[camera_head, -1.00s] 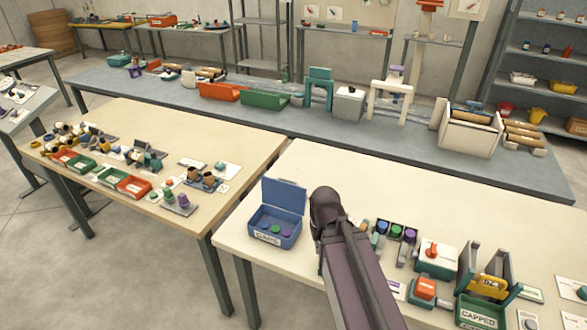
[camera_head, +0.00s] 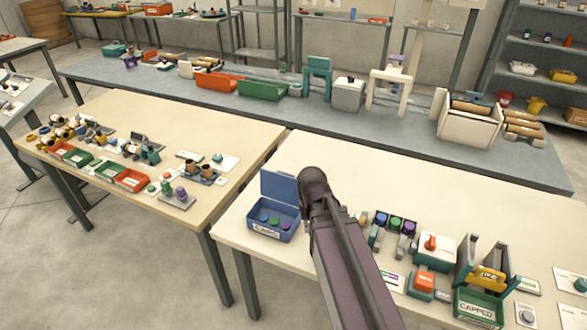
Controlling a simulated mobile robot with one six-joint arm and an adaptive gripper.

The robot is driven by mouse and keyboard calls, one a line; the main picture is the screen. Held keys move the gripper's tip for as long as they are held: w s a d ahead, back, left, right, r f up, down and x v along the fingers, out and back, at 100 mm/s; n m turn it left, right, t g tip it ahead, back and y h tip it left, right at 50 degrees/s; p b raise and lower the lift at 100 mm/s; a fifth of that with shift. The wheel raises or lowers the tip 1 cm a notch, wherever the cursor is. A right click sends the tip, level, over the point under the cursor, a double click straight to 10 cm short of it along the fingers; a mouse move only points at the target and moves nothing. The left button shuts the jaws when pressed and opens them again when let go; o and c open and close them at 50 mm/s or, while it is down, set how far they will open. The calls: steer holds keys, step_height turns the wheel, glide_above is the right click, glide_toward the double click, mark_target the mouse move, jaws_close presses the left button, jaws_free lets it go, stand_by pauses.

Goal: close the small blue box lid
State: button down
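The small blue box (camera_head: 271,233) stands near the left front corner of the right-hand table. Its lid (camera_head: 280,187) is open and stands upright at the back of the box. Several blue, green and purple round pieces lie inside, and a white label is on the front. My arm reaches up from the bottom of the view, and its dark end is just to the right of the lid and box. My gripper's fingers are hidden behind the arm. I cannot tell whether it touches the lid.
Right of my arm on the same table (camera_head: 330,150) are a holder with coloured caps (camera_head: 396,224), an orange-topped device (camera_head: 431,250) and a green bin (camera_head: 478,306) labelled "CAPPED". The table behind the box is clear. Another table (camera_head: 215,135) stands to the left across a gap.

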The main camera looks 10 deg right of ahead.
mark_target(284, 185)
steer(key=w+d+r+m+p, duration=0.1)
steer(key=w+r+m+p, duration=0.2)
steer(key=w, duration=1.1)
steer(key=w+d+r+m+p, duration=0.1)
steer(key=w+r+m+p, duration=0.2)
steer(key=w, duration=1.1)
step_height(284, 185, up, 4)
steer(key=p, duration=0.3)
steer(key=shift+w+d+m, duration=0.15)
steer(key=shift+w+m, duration=0.15)
steer(key=shift+m, duration=0.1)
steer(key=shift+f, duration=0.25)
step_height(284, 185, down, 9)
steer(key=s+a+b, duration=0.2)
steer(key=b, duration=0.6)
steer(key=shift+s+r+b, duration=0.2)
steer(key=shift+s+b, duration=0.1)
steer(key=shift+s, duration=0.05)
steer(key=shift+a, duration=0.1)
steer(key=shift+s+t+h, duration=0.1)
steer(key=shift+t+h, duration=0.2)
